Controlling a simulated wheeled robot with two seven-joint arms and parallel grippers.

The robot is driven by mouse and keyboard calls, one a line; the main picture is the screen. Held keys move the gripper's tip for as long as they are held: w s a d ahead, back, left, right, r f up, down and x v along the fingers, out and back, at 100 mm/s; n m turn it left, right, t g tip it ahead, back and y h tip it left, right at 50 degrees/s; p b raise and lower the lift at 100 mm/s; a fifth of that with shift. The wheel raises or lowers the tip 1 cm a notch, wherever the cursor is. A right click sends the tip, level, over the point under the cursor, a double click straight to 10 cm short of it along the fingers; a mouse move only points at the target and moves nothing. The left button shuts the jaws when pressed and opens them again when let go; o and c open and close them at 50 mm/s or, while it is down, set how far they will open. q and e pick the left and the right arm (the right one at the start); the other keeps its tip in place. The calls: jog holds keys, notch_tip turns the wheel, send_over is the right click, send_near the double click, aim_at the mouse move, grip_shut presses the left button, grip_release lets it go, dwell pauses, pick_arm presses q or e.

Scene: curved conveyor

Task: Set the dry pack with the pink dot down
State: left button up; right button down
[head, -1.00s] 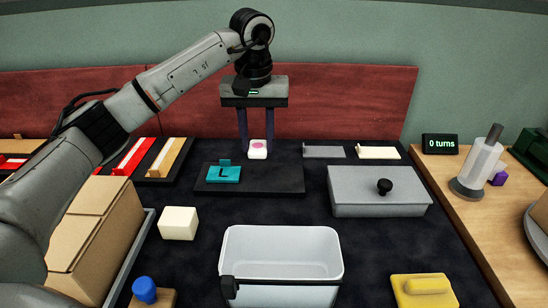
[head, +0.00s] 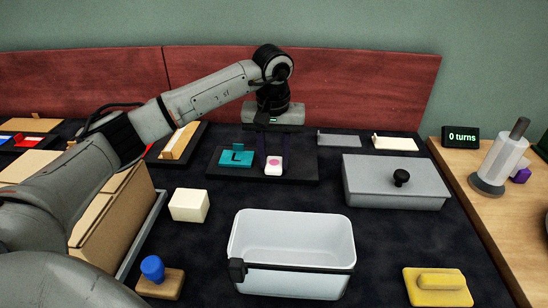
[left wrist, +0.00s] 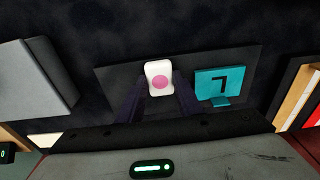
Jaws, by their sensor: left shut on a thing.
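The dry pack (head: 273,168) is a small white block with a pink dot on its face. My left gripper (head: 273,158) is shut on it, with one dark finger on each side. The pack is low over the right part of a flat black pad (head: 300,171); I cannot tell whether it touches the pad. It also shows in the left wrist view (left wrist: 158,68), between the fingers. A teal block marked L (head: 236,158) sits on the same pad, just left of the pack and apart from it. My right gripper is not in view.
In front stand an open white bin (head: 290,275), a cream block (head: 189,205), a blue-knobbed piece (head: 152,268) and a yellow piece (head: 437,287). A grey lidded box (head: 390,190) is right of the pad. Dark table lies clear between pad and bin.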

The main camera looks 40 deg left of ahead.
aim_at(273, 167)
pick_arm(q)
jog(key=shift+f, duration=0.15)
jog(key=o, duration=1)
jog(key=r, duration=0.4)
jog(key=r+p, duration=0.1)
jog(key=r, duration=0.3)
jog(key=s+r, duration=0.1)
jog(key=r, duration=0.3)
jog(key=shift+s+d+r+p, duration=0.1)
jog(key=shift+d+r+p, duration=0.05)
jog(key=shift+d+p, duration=0.2)
